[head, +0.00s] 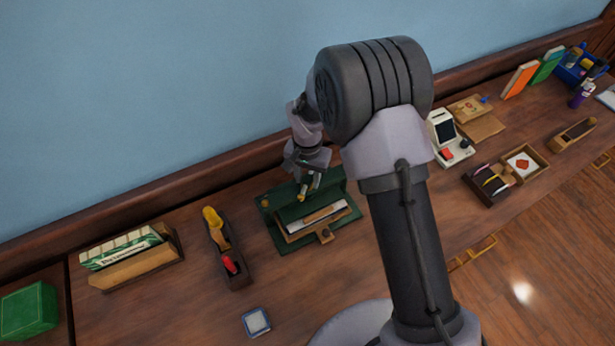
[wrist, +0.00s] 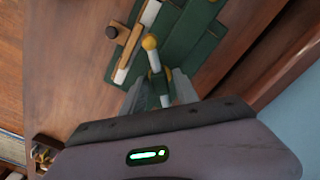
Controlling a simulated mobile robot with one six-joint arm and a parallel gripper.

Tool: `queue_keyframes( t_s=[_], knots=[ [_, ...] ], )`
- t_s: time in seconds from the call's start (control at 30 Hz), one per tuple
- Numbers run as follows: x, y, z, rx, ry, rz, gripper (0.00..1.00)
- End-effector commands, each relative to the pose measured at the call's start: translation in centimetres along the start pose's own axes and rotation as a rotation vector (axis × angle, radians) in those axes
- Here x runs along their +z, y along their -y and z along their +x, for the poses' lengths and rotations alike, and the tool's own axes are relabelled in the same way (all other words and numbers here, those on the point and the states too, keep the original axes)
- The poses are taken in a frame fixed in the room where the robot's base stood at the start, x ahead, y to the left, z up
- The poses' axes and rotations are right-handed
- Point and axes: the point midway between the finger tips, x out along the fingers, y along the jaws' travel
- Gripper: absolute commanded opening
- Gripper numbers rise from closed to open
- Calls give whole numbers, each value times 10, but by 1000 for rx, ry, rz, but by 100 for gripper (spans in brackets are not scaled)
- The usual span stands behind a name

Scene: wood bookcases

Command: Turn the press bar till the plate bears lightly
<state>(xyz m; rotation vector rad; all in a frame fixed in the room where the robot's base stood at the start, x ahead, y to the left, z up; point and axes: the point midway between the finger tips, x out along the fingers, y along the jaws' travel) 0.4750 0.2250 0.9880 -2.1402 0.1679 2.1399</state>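The green press (head: 288,238) stands on the wooden counter in the head view, with pale sheets and a wooden block at its front. It also shows in the wrist view (wrist: 203,52). The press bar (wrist: 155,60) has a brass ball at its end and runs up between the fingers of my gripper (wrist: 159,92). The fingers stand apart on either side of the bar, with a gap visible. In the head view my gripper (head: 308,184) points down over the back of the press. The plate's contact with what lies under it cannot be made out.
A small blue-edged square (head: 256,322) lies in front. My arm hides the counter just right of the press. The wall (head: 150,100) rises close behind.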

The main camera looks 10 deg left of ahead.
Motion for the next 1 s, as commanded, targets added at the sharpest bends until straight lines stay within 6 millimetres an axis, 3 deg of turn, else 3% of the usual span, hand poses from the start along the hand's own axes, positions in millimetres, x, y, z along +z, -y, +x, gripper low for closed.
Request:
queue_keyframes(
  t_s=[0.03,0.17,0.33,0.6,0.87,0.9,1.0],
  knots=[
    [0,0,0,0,0,0,24],
    [0,0,0,0,0,0,0],
    [0,0,1,-1,-1,17,0],
    [-1,1,2,-2,-1,322,0],
    [0,0,-1,-1,0,334,0],
    [0,0,-1,-1,0,333,26],
    [0,0,-1,-1,0,333,42]
  ],
)
